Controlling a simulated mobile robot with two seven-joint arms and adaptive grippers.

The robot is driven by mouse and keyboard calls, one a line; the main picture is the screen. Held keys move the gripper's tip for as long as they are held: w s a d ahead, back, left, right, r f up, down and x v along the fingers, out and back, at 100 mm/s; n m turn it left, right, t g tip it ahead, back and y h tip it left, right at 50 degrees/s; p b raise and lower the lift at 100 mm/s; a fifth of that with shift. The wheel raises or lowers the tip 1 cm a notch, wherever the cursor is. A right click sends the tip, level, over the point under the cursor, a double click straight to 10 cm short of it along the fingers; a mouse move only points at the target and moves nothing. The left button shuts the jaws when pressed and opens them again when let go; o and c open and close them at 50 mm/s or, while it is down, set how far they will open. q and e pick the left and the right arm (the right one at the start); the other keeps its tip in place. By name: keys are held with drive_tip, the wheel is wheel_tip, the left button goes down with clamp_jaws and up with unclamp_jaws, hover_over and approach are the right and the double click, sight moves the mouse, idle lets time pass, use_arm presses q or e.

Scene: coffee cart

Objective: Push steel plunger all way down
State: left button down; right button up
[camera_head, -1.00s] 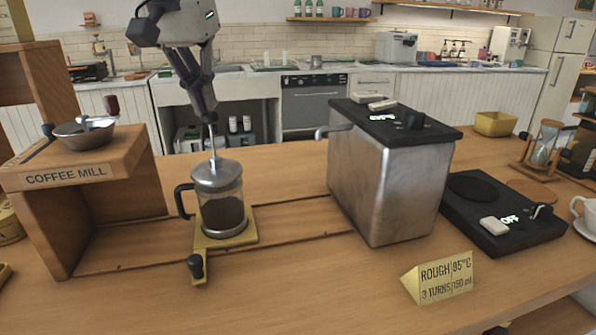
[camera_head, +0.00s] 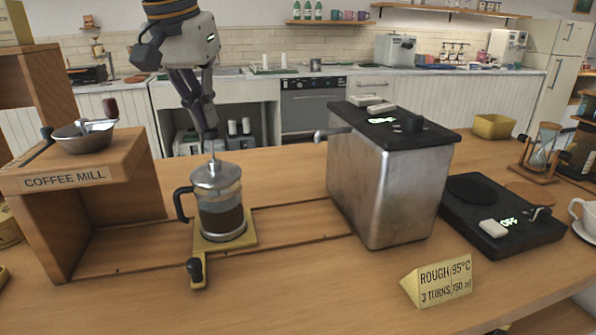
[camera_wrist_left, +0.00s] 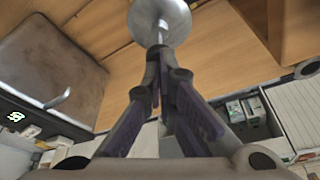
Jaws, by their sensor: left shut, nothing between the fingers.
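The glass coffee press (camera_head: 221,210) stands upright on a yellow base plate (camera_head: 248,230), with dark coffee in its lower part. Its steel plunger rod (camera_head: 211,152) sticks up a short way from the domed steel lid (camera_head: 215,175). My left gripper (camera_head: 208,135) is shut and points down at the rod's top end, seemingly touching it. The fingertips hide the rod's top. In the left wrist view, the shut fingertips (camera_wrist_left: 159,50) meet the rod (camera_wrist_left: 162,32) in front of the round lid (camera_wrist_left: 160,12). My right gripper is out of view.
The wooden coffee mill (camera_head: 70,178) with a steel bowl stands left of the press. A steel boiler (camera_head: 383,185) stands to the right, then a black hot plate (camera_head: 500,235) reading OFF. A yellow sign (camera_head: 438,282) sits at the front. The front counter between is clear.

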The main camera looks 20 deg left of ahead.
sight(208, 130)
use_arm(q)
drive_tip(key=shift+f, duration=1.65)
drive_tip(key=shift+r, duration=4.1)
